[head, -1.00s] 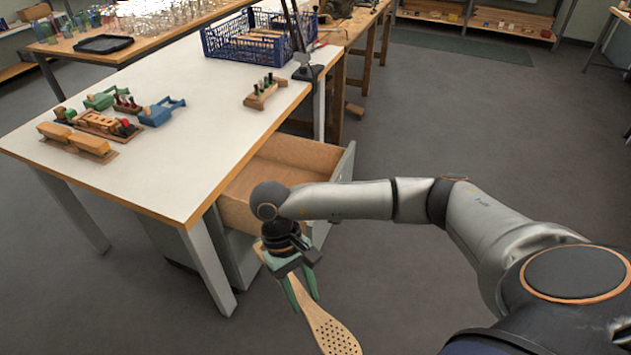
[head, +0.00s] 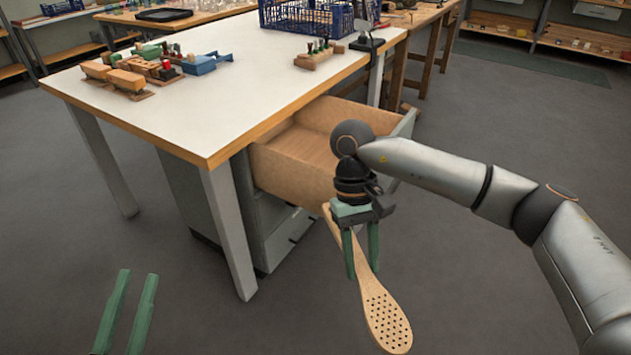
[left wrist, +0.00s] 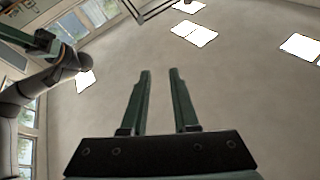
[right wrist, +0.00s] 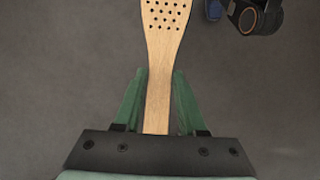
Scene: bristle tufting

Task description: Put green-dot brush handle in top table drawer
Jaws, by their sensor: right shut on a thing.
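The brush handle is a pale wooden paddle (head: 387,318) with a grid of small holes in its broad end. My right gripper (head: 361,272) is shut on its narrow part, and the broad end hangs down towards the floor. The right wrist view shows the handle (right wrist: 165,40) between the green fingers (right wrist: 159,75). No green dot shows. The top drawer (head: 285,175) under the white table is pulled open, and its visible floor is bare. My right gripper appears in front of the drawer, outside it. My left gripper (head: 138,274) is open and empty at lower left; its fingers (left wrist: 160,72) stand apart.
The white table (head: 215,95) carries wooden blocks and coloured clamps (head: 205,64) at its far left. A small peg block (head: 318,55) and a blue crate (head: 300,17) stand near its back right. Lower drawers (head: 290,238) are shut. Floor to the right is clear.

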